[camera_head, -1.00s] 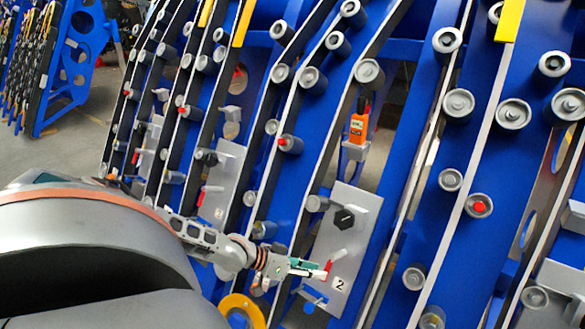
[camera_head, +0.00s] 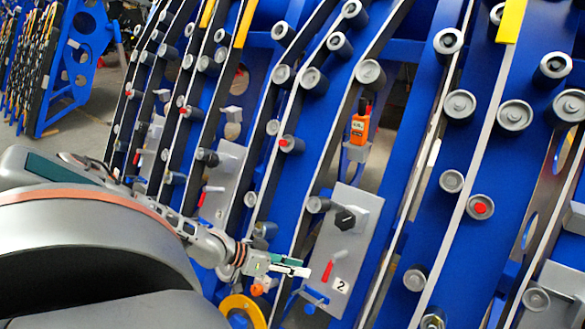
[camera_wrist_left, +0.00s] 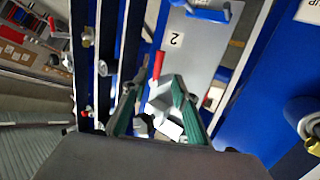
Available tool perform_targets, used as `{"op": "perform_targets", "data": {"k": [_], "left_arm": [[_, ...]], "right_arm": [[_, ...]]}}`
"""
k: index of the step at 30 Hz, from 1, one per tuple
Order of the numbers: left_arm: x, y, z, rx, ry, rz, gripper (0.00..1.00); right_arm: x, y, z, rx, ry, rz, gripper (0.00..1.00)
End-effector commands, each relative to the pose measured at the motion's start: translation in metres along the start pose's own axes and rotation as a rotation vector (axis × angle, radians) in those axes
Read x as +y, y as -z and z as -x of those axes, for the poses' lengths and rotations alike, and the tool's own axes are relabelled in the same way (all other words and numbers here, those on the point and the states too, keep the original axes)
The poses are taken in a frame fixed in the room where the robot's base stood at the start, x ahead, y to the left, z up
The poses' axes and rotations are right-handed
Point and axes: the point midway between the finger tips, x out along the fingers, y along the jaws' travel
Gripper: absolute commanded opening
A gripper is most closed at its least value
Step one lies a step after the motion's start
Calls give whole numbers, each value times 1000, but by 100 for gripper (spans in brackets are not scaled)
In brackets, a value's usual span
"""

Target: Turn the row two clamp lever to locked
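In the left wrist view, the red handle (camera_wrist_left: 157,65) shows just beyond the parted teal-padded fingers (camera_wrist_left: 155,100), which hold nothing that I can make out. The panel (camera_wrist_left: 197,48) shows behind it. My right gripper is out of view.
An orange handheld device (camera_head: 360,127) sits in a holder above the panel. Blue frame ribs with grey rollers surround the panel. A blue clamp (camera_head: 314,298) lies below the lever, and a yellow ring (camera_head: 242,308) is at lower left. Another panel (camera_head: 222,180) with a red lever stands farther left.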

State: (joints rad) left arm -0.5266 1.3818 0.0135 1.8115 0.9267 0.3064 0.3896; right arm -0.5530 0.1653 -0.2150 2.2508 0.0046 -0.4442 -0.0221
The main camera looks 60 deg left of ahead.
Motion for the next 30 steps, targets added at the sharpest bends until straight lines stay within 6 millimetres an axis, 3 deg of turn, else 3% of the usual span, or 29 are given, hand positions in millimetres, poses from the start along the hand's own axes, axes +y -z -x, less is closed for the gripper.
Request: {"op": "perform_targets", "data": {"k": [12, 30], "left_arm": [[0, -1, 13, -2, -1, -2, 28], [1, 0, 14, -1, -2, -2, 28]], "right_arm": [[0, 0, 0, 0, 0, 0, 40], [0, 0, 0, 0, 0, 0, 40]]}}
